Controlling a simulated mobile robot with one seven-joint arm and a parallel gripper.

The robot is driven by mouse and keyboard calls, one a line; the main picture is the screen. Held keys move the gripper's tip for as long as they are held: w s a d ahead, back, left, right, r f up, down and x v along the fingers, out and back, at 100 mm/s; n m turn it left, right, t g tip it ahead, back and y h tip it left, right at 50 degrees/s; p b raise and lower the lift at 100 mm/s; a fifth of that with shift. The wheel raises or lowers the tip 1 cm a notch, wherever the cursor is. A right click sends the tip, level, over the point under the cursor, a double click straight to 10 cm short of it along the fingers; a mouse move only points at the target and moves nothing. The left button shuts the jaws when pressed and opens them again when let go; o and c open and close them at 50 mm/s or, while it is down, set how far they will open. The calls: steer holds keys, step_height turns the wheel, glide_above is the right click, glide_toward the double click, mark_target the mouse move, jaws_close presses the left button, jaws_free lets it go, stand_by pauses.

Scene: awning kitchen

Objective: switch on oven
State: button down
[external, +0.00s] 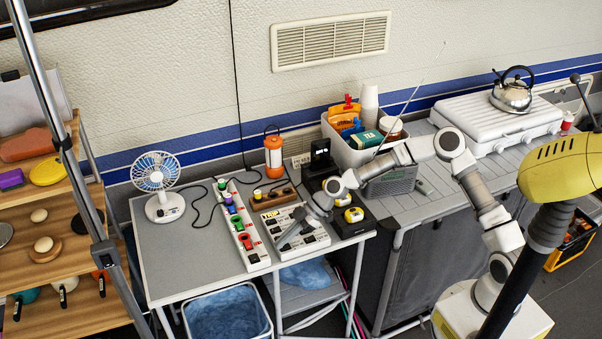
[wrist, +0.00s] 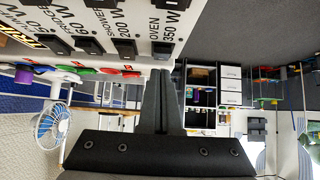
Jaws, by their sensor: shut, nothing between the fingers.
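The white switch panel (external: 312,240) lies on the grey table in the external view. In the wrist view the panel (wrist: 190,22) fills the top, with black switches in a row and printed labels. The label reading OVEN (wrist: 163,30) is at the right end. A black switch (wrist: 161,50) sits just below it; I cannot tell whether it is on or off. My gripper (external: 285,246) is shut and empty, low over the front of the panel. In the wrist view my gripper's fingertips (wrist: 161,73) are together close to that switch; I cannot tell whether they touch it.
A power strip (external: 240,228) with coloured plugs lies left of the panel. A fan (external: 156,180) stands at the table's left, and an orange lantern (external: 274,155) at the back. Black chargers with yellow tops (external: 354,215) stand right. The table's left front is clear.

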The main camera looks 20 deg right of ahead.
steer(key=r+p, duration=0.1)
steer(key=r, duration=0.3)
steer(key=shift+a+p, duration=0.2)
steer(key=shift+p, duration=0.15)
steer(key=a+r+p+v, duration=0.1)
steer(key=v, duration=0.8)
steer(key=shift+d+r, duration=0.15)
steer(key=shift+r, duration=0.35)
steer(key=s+d+r+m+t+h+p, duration=0.1)
steer(key=s+d+m+h, duration=0.15)
steer(key=d, duration=0.65)
steer(key=s+d+r+m+t+h+p, duration=0.1)
steer(key=s+d+r+m+h, duration=0.2)
steer(key=d, duration=0.7)
steer(key=s+d+m+t+h+p, duration=0.1)
steer(key=d+m+h+p, duration=0.15)
steer(key=d+m, duration=0.45)
steer(key=s+d+r+m+t+h+p, duration=0.1)
steer(key=s+d+r+m, duration=0.4)
steer(key=s+d+r, duration=0.8)
steer(key=s+d+t+p, duration=0.1)
steer(key=d+p, duration=0.1)
steer(key=shift+s+r+t+h+p, duration=0.25)
steer(key=shift+s+t+h+p, duration=0.05)
steer(key=shift+h+p, duration=0.1)
